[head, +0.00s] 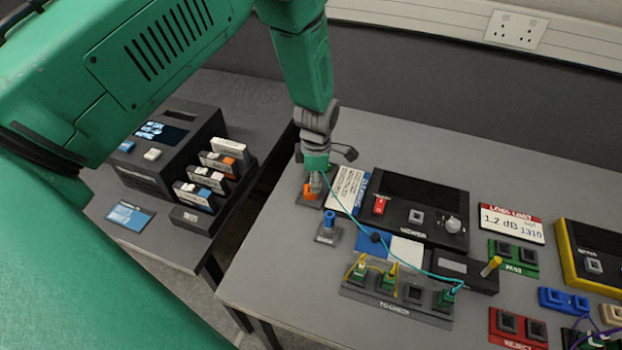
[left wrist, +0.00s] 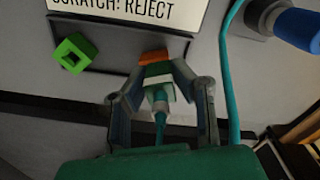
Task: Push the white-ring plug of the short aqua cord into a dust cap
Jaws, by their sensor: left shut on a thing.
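My left gripper (head: 315,178) is shut on the aqua plug (left wrist: 158,78), which has a white ring and points down at an orange dust cap (head: 309,192). In the left wrist view the fingers (left wrist: 162,100) stand on both sides of the plug, and its front end meets the orange cap (left wrist: 154,57). How deep it sits in the cap is hidden. A green square dust cap (left wrist: 75,58) is beside it. The thin aqua cord (head: 370,234) runs from the gripper to a green plug (head: 446,297) in the rack (head: 382,303). My right gripper is not in view.
A blue cleaner-like post (head: 328,222) stands close in front of the orange cap. A black viewer box (head: 412,208) and a label card (head: 347,188) lie to the right. A tester with several cartridges (head: 168,150) is on the left table, across a gap.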

